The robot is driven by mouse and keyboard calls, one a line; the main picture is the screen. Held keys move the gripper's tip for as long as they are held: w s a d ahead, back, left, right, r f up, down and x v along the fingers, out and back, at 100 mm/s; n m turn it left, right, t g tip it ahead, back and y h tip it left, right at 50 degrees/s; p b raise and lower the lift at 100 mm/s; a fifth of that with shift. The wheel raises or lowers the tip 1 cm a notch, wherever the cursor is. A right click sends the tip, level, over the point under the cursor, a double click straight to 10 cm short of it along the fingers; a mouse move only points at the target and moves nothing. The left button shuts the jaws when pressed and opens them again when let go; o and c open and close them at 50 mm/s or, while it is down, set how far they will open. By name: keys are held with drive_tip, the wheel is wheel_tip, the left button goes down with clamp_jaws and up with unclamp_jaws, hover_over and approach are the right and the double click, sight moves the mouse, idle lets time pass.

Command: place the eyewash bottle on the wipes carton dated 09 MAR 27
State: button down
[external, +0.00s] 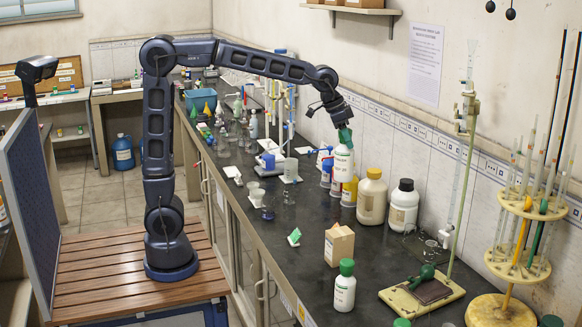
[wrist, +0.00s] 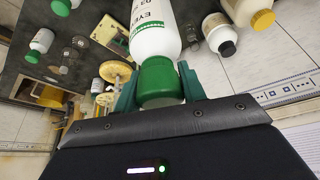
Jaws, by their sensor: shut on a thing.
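The eyewash bottle (external: 343,161), white with a green cap, hangs roughly upright from my gripper (external: 344,136) above the bench. In the wrist view, the two fingers of my gripper (wrist: 158,84) close around the green cap, and the bottle (wrist: 152,28) shows part of its "EYE" label. A tan carton (external: 339,245) stands on the bench nearer the camera, below and apart from the held bottle. Its date is too small to read. A second white bottle with a green cap (external: 345,286) stands in front of the carton.
A cream bottle (external: 371,200) and a black-capped white bottle (external: 403,208) stand right of the held bottle. A burette stand (external: 421,290) is right of the carton. A small green-and-white item (external: 294,237) lies to its left. Some bare bench surrounds the carton.

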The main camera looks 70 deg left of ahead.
wheel_tip(320, 180, down, 20)
drive_tip(key=shift+r, duration=0.15)
idle(0.5)
drive_tip(key=c, duration=0.8)
unclamp_jaws()
drive_tip(key=shift+c, duration=0.2)
drive_tip(key=v, duration=1.2)
drive_tip(key=s+a+n, duration=0.1)
drive_tip(key=s+a, duration=0.4)
drive_tip(key=s, duration=0.5)
drive_tip(key=s+a+n+y, duration=0.1)
drive_tip(key=s+a, duration=0.4)
drive_tip(key=s, duration=0.5)
drive_tip(key=s+a+n, duration=0.2)
drive_tip(key=s+a, duration=0.4)
drive_tip(key=s, duration=0.4)
drive_tip(key=shift+n+y, duration=0.3)
drive_tip(key=shift+y, duration=0.1)
drive_tip(key=shift+s+a, duration=0.1)
